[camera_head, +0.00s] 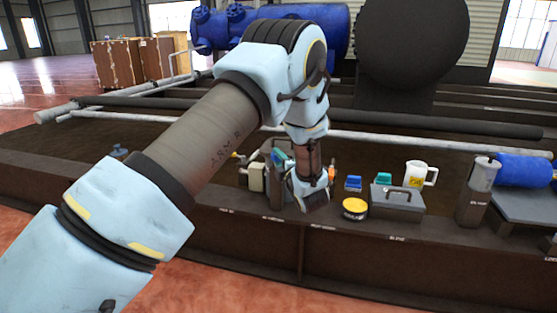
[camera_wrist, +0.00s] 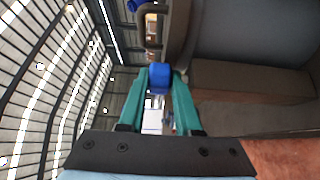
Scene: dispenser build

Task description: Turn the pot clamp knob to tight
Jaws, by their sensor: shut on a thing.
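In the wrist view, a blue knob (camera_wrist: 160,84) sits between the teal fingertips of my gripper (camera_wrist: 160,73). The fingers touch it on both sides and are shut on it. A curved dark rod or pipe (camera_wrist: 150,20) shows beyond the knob. In the head view, my gripper (camera_head: 278,157) is low at the bench, beside a pale and grey fixture (camera_head: 256,176). My wrist hides much of that fixture. The knob cannot be made out in the head view, and its turn angle cannot be read.
To the right stand a yellow-topped round tin (camera_head: 354,205), a small blue item (camera_head: 353,183), a teal item (camera_head: 384,179), a grey box with a handle (camera_head: 397,200) and a white mug (camera_head: 416,174). Pipes (camera_head: 420,140) run behind.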

